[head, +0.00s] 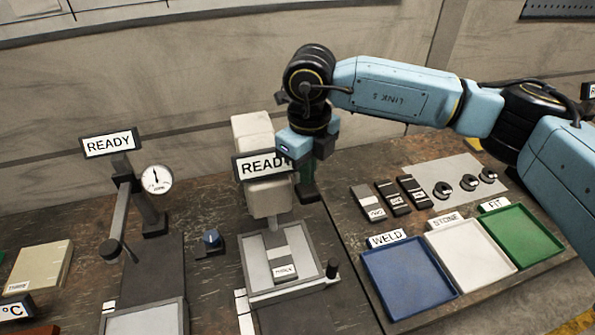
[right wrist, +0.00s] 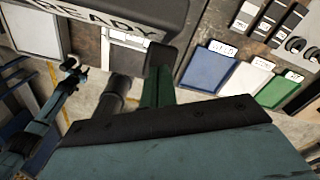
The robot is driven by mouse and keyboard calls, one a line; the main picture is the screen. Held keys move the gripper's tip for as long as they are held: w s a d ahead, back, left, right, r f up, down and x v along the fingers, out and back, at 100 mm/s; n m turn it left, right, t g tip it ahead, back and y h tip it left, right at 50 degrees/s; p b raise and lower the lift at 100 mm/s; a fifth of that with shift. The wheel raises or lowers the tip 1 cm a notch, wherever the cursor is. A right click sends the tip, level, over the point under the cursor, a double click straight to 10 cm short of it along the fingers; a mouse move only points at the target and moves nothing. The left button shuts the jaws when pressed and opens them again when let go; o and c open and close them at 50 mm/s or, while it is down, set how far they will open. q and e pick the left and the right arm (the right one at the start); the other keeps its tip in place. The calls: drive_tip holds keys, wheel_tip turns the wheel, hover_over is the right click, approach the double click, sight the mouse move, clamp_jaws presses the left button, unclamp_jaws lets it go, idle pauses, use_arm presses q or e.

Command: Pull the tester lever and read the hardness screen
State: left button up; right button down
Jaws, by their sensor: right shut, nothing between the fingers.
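Two machines carry READY screens. The middle one (head: 262,205) has its screen (head: 262,165) on a pale head above a tray with a labelled block (head: 285,265). A black upright knob (head: 331,268) stands at that tray's right corner. The left machine has a READY screen (head: 110,143), a dial gauge (head: 155,178) and an arm with a dark knob (head: 110,250). My right gripper (head: 308,190) is shut and empty, pointing down just right of the middle machine's head. It also shows in the right wrist view (right wrist: 159,65). My left gripper (right wrist: 74,66) shows small there; its opening is unclear.
Blue (head: 410,278), white (head: 470,252) and green (head: 523,235) trays lie at the right. Several small labelled parts and round pieces lie behind them. A small blue-topped button (head: 211,239) stands between the machines. A pale block (head: 40,266) lies at far left.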

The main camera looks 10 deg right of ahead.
sight(307, 188)
idle(0.3)
drive_tip(key=shift+f+b, duration=2.6)
drive_tip(key=shift+f, duration=0.35)
drive_tip(key=shift+s, duration=0.1)
drive_tip(key=shift+f, duration=0.1)
drive_tip(key=shift+r+p, duration=0.5)
drive_tip(key=shift+r, duration=0.3)
drive_tip(key=shift+r+p, duration=1.05)
drive_tip(key=shift+r, duration=1.25)
drive_tip(key=shift+r, duration=0.1)
